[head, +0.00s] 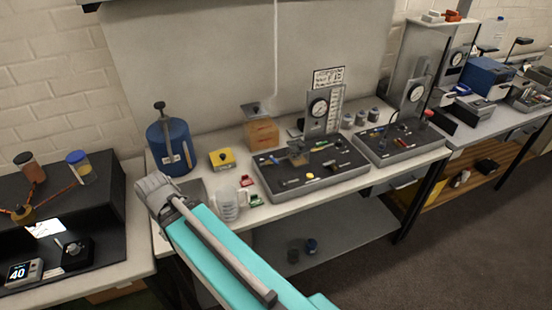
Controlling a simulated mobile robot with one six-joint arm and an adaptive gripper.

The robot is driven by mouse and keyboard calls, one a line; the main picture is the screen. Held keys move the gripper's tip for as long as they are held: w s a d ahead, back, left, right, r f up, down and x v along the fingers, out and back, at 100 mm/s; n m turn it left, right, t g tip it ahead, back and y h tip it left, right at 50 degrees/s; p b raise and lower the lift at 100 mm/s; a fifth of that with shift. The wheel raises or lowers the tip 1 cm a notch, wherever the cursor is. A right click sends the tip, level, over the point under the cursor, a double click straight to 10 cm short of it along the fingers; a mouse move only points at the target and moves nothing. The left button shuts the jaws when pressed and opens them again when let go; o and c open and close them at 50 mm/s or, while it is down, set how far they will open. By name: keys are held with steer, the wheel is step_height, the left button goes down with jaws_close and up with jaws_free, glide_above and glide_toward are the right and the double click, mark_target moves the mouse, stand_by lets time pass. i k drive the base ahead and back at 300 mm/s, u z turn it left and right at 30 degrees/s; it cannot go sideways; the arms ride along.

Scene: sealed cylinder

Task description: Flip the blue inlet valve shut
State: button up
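The near black-topped panel (285,181) with a round gauge (318,108) stands on the middle bench. The fingers cannot be made out, and no held thing shows.
A measuring jug (228,204) stands between my arm and the panel. A blue cylinder (170,147), a yellow box (222,160) and a wooden block (262,133) stand behind. A second gauge panel (396,145) is to the right. Small red and green parts lie by the jug.

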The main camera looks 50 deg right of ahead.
mark_target(277, 163)
steer(key=z, duration=1.6)
steer(key=k, duration=0.75)
steer(key=u, duration=0.2)
steer(key=i, duration=0.5)
